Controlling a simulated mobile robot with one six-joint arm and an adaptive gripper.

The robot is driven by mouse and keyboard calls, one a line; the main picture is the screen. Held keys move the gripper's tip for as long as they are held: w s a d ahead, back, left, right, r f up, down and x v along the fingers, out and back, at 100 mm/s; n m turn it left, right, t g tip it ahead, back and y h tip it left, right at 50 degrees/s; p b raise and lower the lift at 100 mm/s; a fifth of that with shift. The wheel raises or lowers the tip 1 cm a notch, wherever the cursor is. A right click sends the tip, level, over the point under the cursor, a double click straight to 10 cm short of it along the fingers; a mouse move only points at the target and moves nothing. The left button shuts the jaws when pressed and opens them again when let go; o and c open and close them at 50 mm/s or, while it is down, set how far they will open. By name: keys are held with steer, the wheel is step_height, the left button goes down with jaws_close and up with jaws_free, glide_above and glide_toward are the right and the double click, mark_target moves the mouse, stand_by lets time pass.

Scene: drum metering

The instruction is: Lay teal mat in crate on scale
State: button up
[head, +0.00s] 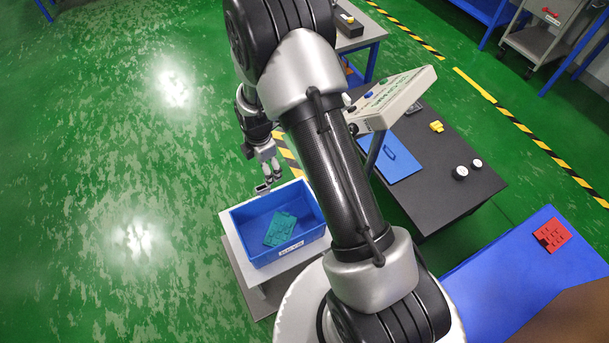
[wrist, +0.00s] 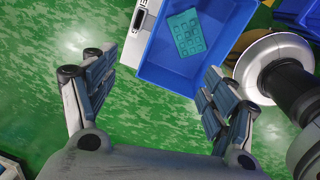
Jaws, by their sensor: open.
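The teal mat (head: 280,229) lies on the floor of the blue crate (head: 250,256), apart from my gripper; the wrist view also shows the mat (wrist: 187,32) inside the crate (wrist: 158,73). The crate stands on a light-topped stand (head: 235,244), which appears to be the scale. My gripper (head: 270,178) is above the far left side of the crate in the head view. In the wrist view my gripper (wrist: 160,95) has its fingers spread wide with nothing between them.
A dark table (head: 435,200) at right holds a blue panel (head: 390,163), a yellow item (head: 436,126) and two round weights (head: 468,169). A control box (head: 395,97) stands on a post. A red mat (head: 552,235) lies on a blue table (head: 500,270). Green floor at left is clear.

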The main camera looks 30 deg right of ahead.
steer(key=s+r+m+t, duration=0.1)
steer(key=s+r+m, duration=0.3)
steer(key=r, duration=0.8)
steer(key=s+r+m+t, duration=0.1)
steer(key=s+r+m, duration=0.35)
steer(key=r, duration=0.65)
steer(key=s+r+m, duration=0.5)
steer(key=s, duration=0.4)
steer(key=s+r+m+t, duration=0.1)
steer(key=s+r+m, duration=0.3)
steer(key=s, duration=0.6)
steer(key=shift+r+m, duration=0.4)
steer(key=shift+m, duration=0.75)
steer(key=shift+a, duration=0.1)
